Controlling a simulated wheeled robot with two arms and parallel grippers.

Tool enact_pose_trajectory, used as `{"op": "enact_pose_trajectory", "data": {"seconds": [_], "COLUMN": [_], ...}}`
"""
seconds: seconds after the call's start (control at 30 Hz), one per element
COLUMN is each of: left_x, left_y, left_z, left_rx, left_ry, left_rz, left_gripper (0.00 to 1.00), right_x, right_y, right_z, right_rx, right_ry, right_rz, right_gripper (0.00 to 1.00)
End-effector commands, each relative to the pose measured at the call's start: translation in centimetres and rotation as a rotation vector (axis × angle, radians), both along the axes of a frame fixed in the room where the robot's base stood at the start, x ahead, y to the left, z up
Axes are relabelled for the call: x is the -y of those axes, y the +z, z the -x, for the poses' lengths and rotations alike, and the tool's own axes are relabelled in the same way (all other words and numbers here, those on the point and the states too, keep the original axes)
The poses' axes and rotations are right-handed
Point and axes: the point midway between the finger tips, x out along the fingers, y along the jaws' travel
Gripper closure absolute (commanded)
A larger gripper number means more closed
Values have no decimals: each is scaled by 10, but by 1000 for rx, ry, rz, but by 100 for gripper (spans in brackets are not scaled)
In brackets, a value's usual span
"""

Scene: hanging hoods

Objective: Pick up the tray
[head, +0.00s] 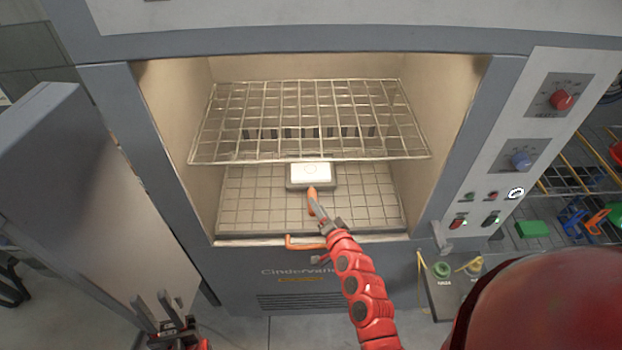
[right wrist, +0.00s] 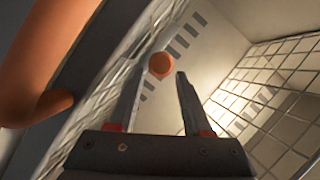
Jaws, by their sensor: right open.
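A large orange bar (right wrist: 45,60) fills the left. My left gripper (head: 157,306) is open and empty, low at left.
A wire rack (head: 310,115) spans the chamber above the tray. The oven door (head: 80,190) stands open on the left. A control panel (head: 535,130) with red and blue knobs is on the right. Shelves with coloured items stand at far right.

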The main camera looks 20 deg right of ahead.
Motion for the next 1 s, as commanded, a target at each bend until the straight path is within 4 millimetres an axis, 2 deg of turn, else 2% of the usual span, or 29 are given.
{"op": "enact_pose_trajectory", "data": {"seconds": [0.2, 0.33, 0.67, 0.93, 1.0], "left_x": [0, 0, 0, 0, 0], "left_y": [12, 10, 10, 10, 10], "left_z": [0, 0, 0, 0, 0], "left_rx": [0, 0, 0, 0, 0], "left_ry": [0, 0, 0, 0, 0], "left_rz": [0, 0, 0, 0, 0], "left_gripper": [65, 65, 65, 65, 65], "right_x": [1, -1, 0, 1, 1], "right_y": [-1, -8, -9, -9, -9], "right_z": [-27, -40, -45, -45, -45], "right_rx": [-2, -3, -3, -3, -3], "right_ry": [2, 4, 0, 0, 0], "right_rz": [2, -1, -1, -1, -1], "right_gripper": [51, 51, 51, 99, 100]}}
